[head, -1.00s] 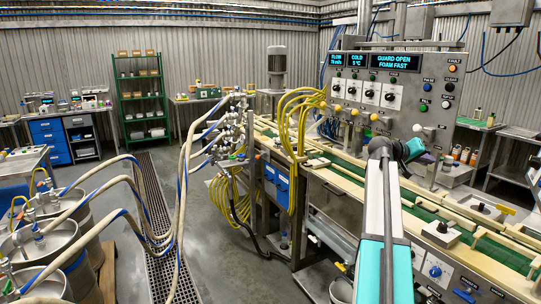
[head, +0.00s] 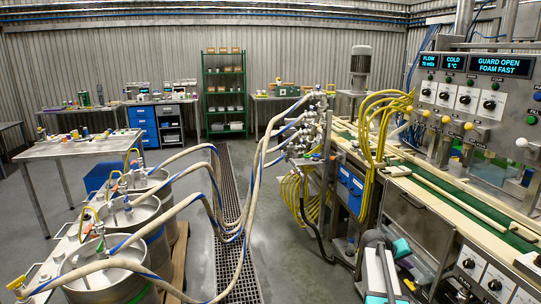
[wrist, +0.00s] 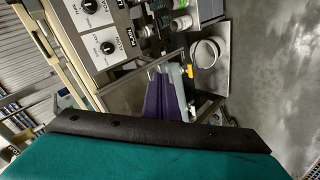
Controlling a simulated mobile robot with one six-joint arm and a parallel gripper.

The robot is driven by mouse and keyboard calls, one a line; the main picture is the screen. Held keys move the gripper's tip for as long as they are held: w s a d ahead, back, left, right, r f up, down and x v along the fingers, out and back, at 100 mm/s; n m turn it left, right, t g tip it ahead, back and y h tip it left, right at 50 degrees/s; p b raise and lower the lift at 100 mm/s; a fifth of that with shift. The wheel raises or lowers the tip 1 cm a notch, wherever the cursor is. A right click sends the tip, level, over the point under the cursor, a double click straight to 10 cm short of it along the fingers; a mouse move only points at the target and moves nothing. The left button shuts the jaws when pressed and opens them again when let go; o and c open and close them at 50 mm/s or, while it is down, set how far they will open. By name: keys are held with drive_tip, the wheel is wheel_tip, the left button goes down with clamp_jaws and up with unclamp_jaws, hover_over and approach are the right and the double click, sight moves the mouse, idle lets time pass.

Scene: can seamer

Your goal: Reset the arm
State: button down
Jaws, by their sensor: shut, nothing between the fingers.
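My arm (head: 378,272) shows at the bottom of the head view, right of centre, as a pale and teal link with a dark joint, in front of the machine line. My gripper is not clear in the head view. In the wrist view, a teal part of my arm with a dark edge fills the bottom. Beyond it are the purple and grey fingers of my gripper (wrist: 167,73), close together and empty. They point towards the machine's side, and I cannot tell how far off it is.
The can seamer line (head: 430,190) with its control panel (head: 487,90) stands on the right. Hoses run from steel kegs (head: 110,270) at the left to the valve manifold (head: 310,130). A table (head: 80,147) stands at the left. The floor around the drain grate (head: 235,190) is open.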

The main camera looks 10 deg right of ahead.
drive_tip(key=s+a+f+n+g+y, duration=0.1)
drive_tip(key=s+a+f, duration=0.3)
drive_tip(key=a+f, duration=0.5)
drive_tip(key=s+a+f+n+y, duration=0.15)
drive_tip(key=s+a+f, duration=0.25)
drive_tip(key=a+f, duration=0.55)
drive_tip(key=s+a+f+n+g+y, duration=0.15)
drive_tip(key=s+a+f, duration=0.25)
drive_tip(key=a+f, duration=0.5)
drive_tip(key=s+a+f+g+y, duration=0.1)
drive_tip(key=s+a+f+y, duration=0.1)
drive_tip(key=s+a, duration=0.4)
drive_tip(key=s+a+f+g+y, duration=0.2)
drive_tip(key=s+a+f, duration=0.3)
drive_tip(key=s, duration=0.7)
drive_tip(key=s+a+f+g+y+b, duration=0.1)
drive_tip(key=s+a+f+y, duration=0.1)
drive_tip(key=s+a, duration=0.6)
drive_tip(key=shift+s+a+f+g, duration=0.3)
drive_tip(key=shift+s+f, duration=0.45)
drive_tip(key=shift+s, duration=0.35)
drive_tip(key=shift+d, duration=0.1)
